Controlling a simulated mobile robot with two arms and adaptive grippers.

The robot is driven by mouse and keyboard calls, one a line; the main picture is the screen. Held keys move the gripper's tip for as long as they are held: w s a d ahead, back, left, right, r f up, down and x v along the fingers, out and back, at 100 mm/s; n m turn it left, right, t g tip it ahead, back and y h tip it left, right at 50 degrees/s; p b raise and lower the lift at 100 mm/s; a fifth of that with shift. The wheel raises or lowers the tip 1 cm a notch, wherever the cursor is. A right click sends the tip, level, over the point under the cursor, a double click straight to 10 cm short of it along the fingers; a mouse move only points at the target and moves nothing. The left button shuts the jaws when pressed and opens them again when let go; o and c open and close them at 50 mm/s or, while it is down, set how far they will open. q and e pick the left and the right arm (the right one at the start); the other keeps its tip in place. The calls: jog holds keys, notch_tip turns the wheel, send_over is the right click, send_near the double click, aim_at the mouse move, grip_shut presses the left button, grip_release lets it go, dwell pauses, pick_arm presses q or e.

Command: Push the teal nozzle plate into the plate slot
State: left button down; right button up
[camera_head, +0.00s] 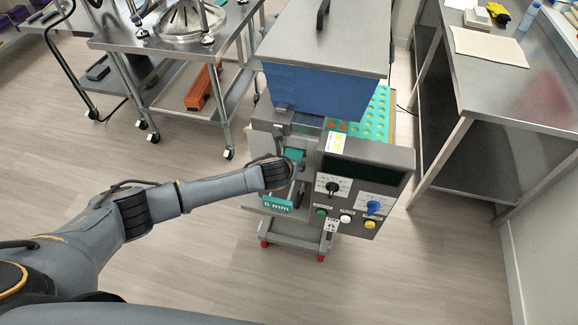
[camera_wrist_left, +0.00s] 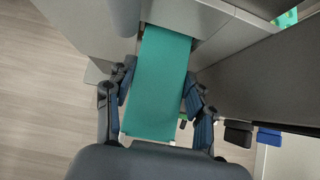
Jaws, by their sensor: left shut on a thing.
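The teal nozzle plate (camera_wrist_left: 157,95) runs lengthwise between the fingers of my left gripper (camera_wrist_left: 160,88) in the left wrist view. The gripper is shut on its sides. The plate's far end meets the grey machine body at the plate slot (camera_wrist_left: 168,27), and it seems to enter there; its depth inside is hidden. In the head view, my left gripper (camera_head: 290,173) is at the machine's front, left of the control panel. A teal end marked "6 mm" (camera_head: 278,203) shows just below the gripper, and more teal (camera_head: 294,155) shows above it. My right gripper is not in view.
A blue hopper with a grey lid (camera_head: 325,45) sits above the slot. The control panel (camera_head: 352,190) with knobs and buttons stands close right of my gripper. A teal mold tray (camera_head: 372,115) lies behind. Steel tables stand left and right; floor in front is clear.

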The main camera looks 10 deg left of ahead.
aim_at(293, 156)
pick_arm(q)
jog(key=shift+w+b, duration=0.6)
jog(key=shift+w, duration=0.95)
jog(key=shift+w+r, duration=0.15)
jog(key=shift+w+r, duration=0.1)
